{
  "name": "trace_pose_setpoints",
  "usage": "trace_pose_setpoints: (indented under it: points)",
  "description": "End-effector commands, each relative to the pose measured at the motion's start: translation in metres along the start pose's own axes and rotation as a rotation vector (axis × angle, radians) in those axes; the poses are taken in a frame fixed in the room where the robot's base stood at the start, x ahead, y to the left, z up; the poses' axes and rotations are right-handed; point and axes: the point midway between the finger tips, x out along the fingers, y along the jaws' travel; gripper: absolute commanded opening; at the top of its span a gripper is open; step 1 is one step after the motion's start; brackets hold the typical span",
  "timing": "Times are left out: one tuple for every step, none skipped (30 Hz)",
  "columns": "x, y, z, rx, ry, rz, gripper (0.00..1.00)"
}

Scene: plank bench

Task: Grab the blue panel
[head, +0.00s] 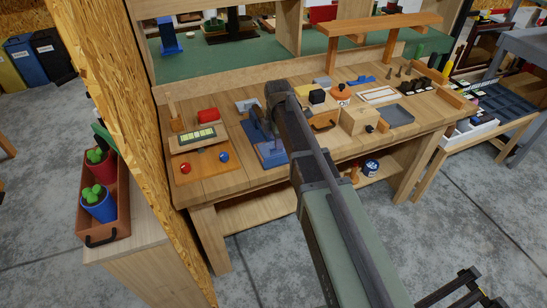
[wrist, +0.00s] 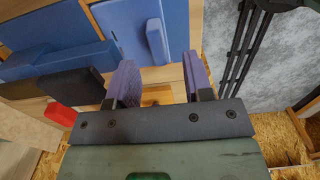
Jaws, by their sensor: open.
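The blue panel (head: 272,153) lies near the front edge of the plank bench in the head view, partly covered by my gripper (head: 262,131). In the wrist view the blue panel (wrist: 122,27) fills the top middle, with a lighter raised blue bar (wrist: 157,42) on it. My gripper (wrist: 158,66) is open there, its two purple-padded fingers apart. The bar shows in the gap between the fingertips, a little beyond them. Nothing is seen held. Whether a finger touches the panel I cannot tell.
To the left on the bench (head: 228,184) is an orange board (head: 204,172) with a red and a blue knob. To the right are a wooden box (head: 357,121) and a grey tray (head: 397,116). A wood-chip wall (head: 165,150) borders the left.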

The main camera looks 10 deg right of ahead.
Motion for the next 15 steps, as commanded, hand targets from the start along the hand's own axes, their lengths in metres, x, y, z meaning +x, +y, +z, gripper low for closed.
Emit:
trace_pose_setpoints:
  points:
    - [0.000,0.000,0.000,0.000,0.000,0.000,0.47]
    - [0.000,0.000,0.000,0.000,0.000,0.000,0.47]
    - [0.004,0.000,0.000,0.000,0.000,0.000,0.47]
    - [0.008,0.001,0.000,0.000,0.000,0.000,0.47]
    - [0.013,0.001,0.000,0.000,0.000,0.000,0.47]
    - [0.021,0.002,-0.001,0.000,0.000,0.000,0.47]
    - [0.028,0.003,-0.001,0.000,0.000,0.000,0.47]
    - [0.035,0.004,-0.001,0.000,0.000,0.000,0.47]
    - [0.044,0.004,-0.001,0.000,0.000,0.000,0.47]
    - [0.049,0.004,-0.001,0.001,0.000,0.000,0.47]
    - [0.052,0.004,-0.001,0.001,0.000,0.000,0.47]
    - [0.055,0.004,-0.001,0.001,0.000,0.000,0.47]
    - [0.055,0.004,-0.001,0.001,0.000,0.000,0.47]
    - [0.054,0.004,-0.001,0.001,0.000,0.000,0.47]
    - [0.052,0.004,-0.001,0.001,0.000,0.000,0.47]
